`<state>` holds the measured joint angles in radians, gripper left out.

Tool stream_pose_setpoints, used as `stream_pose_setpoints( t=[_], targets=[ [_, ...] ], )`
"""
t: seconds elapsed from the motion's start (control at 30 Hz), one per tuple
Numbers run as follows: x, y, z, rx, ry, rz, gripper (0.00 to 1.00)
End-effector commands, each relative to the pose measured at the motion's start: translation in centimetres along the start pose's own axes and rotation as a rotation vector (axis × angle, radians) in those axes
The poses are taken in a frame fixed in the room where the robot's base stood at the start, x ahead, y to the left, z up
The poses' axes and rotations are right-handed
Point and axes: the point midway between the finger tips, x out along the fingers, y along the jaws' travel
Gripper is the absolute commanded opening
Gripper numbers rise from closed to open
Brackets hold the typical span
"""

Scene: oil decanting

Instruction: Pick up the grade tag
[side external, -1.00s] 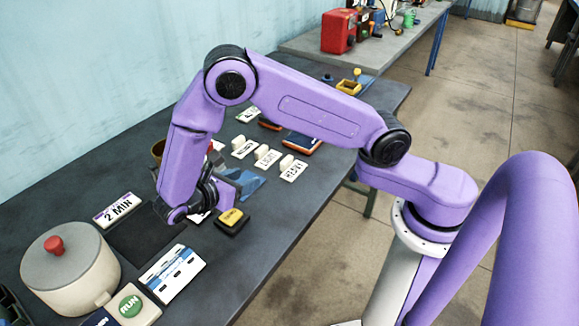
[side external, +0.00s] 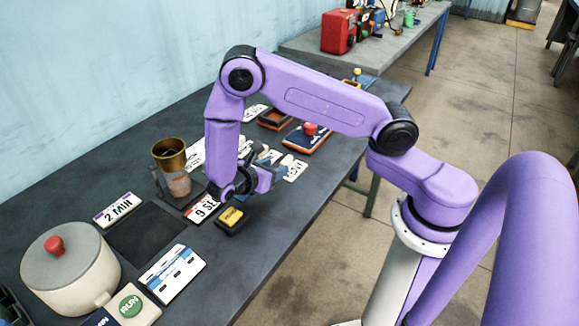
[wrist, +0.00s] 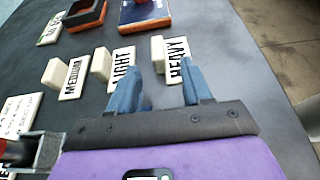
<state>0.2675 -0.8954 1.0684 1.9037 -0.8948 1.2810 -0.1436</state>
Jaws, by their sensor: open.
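Three pale grade tags lie on the dark bench, each with a raised block at one end. In the wrist view they read MEDIUM (wrist: 72,78), LIGHT (wrist: 122,66) and HEAVY (wrist: 176,62), from left to right. My gripper (wrist: 160,70) is open with empty blue fingers. Its left finger is near the lower end of LIGHT and its right finger overlaps the lower end of HEAVY. I cannot tell the height gap. In the side view my gripper (side external: 264,160) is over the tags and hides part of them; one tag (side external: 295,171) shows beyond it.
A brass cup (side external: 169,150) stands on a holder left of my gripper. A yellow block (side external: 232,217) sits close in front. A blue-orange tray (side external: 303,142) with a red knob lies behind the tags. A pot (side external: 70,277) and a dark mat (side external: 147,233) are farther left.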

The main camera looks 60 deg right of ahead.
Motion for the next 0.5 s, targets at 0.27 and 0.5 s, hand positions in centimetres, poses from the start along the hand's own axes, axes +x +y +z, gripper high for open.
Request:
stream_pose_setpoints(
  t=[0.27, 0.5],
  targets=[
    [3.6, 0.2, -0.2, 0.000, 0.000, -0.002, 0.49],
    [4.0, 0.2, -0.2, 0.000, 0.000, 0.000, 0.49]
  ],
)
